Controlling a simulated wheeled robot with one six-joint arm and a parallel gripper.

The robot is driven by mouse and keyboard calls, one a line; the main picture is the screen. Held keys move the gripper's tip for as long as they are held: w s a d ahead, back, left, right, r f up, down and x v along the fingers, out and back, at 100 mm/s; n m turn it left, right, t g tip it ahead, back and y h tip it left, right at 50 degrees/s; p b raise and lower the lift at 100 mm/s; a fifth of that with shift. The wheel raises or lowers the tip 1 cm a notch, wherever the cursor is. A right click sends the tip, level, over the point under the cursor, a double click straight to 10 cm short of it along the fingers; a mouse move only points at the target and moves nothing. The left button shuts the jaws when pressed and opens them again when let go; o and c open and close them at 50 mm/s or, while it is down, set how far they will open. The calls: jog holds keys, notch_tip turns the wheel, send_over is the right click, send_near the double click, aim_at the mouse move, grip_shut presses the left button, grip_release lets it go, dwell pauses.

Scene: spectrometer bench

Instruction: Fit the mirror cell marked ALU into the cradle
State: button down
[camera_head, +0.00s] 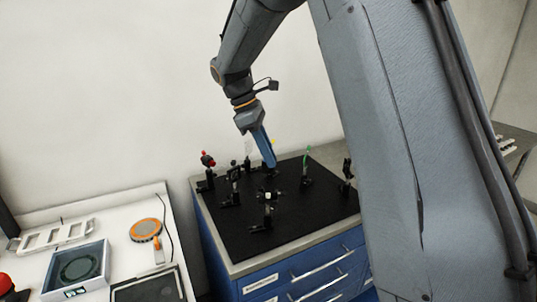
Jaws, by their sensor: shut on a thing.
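My gripper (269,166) points down at the middle of the black optical board (315,222), its blue lower end low among the mounts. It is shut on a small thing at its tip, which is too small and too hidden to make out. No ALU mark can be read in this view, and I cannot tell which mount is the cradle. A dark mount (267,210) stands near the front of the board, with another dark mount (233,185) to the left of my gripper.
A mount with a red top (207,160) stands at the board's left edge, one with a green top (307,157) right of my gripper, and a dark one (346,176) farther right.

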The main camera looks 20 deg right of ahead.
aim_at(270, 173)
jog(key=shift+f+b, duration=0.55)
jog(key=shift+f, duration=1.85)
jog(key=shift+f, duration=0.3)
jog(key=shift+f, duration=0.35)
jog(key=shift+f, duration=1.25)
jog(key=shift+r, duration=0.15)
jog(key=shift+r+p, duration=0.65)
jog(key=shift+r, duration=0.95)
